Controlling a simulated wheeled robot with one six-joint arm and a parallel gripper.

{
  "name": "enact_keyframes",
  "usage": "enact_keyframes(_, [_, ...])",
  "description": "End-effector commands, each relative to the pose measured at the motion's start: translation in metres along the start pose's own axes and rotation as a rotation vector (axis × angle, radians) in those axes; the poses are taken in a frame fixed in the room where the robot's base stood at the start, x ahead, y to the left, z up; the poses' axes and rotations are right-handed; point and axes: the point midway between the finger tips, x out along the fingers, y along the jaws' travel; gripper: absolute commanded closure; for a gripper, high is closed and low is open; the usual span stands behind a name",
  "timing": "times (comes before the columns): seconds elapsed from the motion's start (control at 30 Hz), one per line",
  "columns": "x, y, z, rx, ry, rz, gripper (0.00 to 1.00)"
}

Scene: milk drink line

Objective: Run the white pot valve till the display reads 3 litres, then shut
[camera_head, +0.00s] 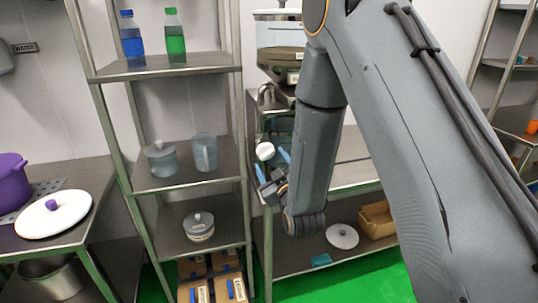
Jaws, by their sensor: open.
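A round white knob or handle (265,150), which looks like a valve part, shows below a large clear-walled pot (283,35) at the top centre. The pot is partly hidden by my arm. My gripper (272,164) is open, with blue fingertips pointing up toward the white knob. The knob is just beyond the fingertips in the picture; I cannot tell if they touch it. A metal pipe fitting (265,93) is under the pot. No readable display number shows.
A metal shelf rack (170,72) stands left of my gripper, holding bottles, a jug and lidded pots. A table (75,240) at far left bears a purple pot (12,183) and a white lid (54,213). Green floor (350,285) is clear at the front.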

Motion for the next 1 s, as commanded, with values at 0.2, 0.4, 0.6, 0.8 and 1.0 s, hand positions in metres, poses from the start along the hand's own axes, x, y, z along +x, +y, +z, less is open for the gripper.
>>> enact_keyframes(0.2, [0.025, 0.0, -0.001, 0.0, -0.001, 0.0, 0.39])
enact_keyframes(0.4, [0.031, 0.0, 0.0, 0.0, -0.001, -0.001, 0.39])
enact_keyframes(0.6, [0.031, 0.0, 0.0, 0.0, -0.001, -0.001, 0.44])
enact_keyframes(0.8, [0.031, 0.0, 0.0, 0.0, -0.001, -0.001, 0.77])
enact_keyframes(1.0, [0.031, 0.001, 0.001, 0.014, -0.001, 0.0, 0.77])
